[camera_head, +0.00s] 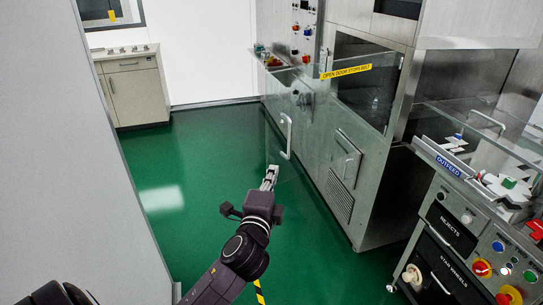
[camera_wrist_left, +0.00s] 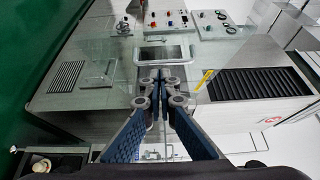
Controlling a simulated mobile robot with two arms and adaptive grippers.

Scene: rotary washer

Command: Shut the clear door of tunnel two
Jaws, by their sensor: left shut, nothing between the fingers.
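The clear door (camera_head: 308,110) is a see-through pane with a pale upright handle (camera_head: 287,135). It appears to stand open, out from the steel machine front, with a yellow strip reading "OPEN DOOR STOPS BELT" (camera_head: 345,71) at its top. My left gripper (camera_head: 270,172) is shut and empty, just below and left of the handle in the picture, seemingly apart from it. In the left wrist view, its fingertips (camera_wrist_left: 158,88) are together with nothing between them. The yellow strip also shows there (camera_wrist_left: 205,80). The pane's edges are hard to make out. My right gripper is out of view.
The steel machine (camera_head: 345,205) has a small hatch and louvres low on its front. An out-feed station (camera_head: 465,225) with buttons stands at the right. A grey panel (camera_head: 75,150) fills the left side.

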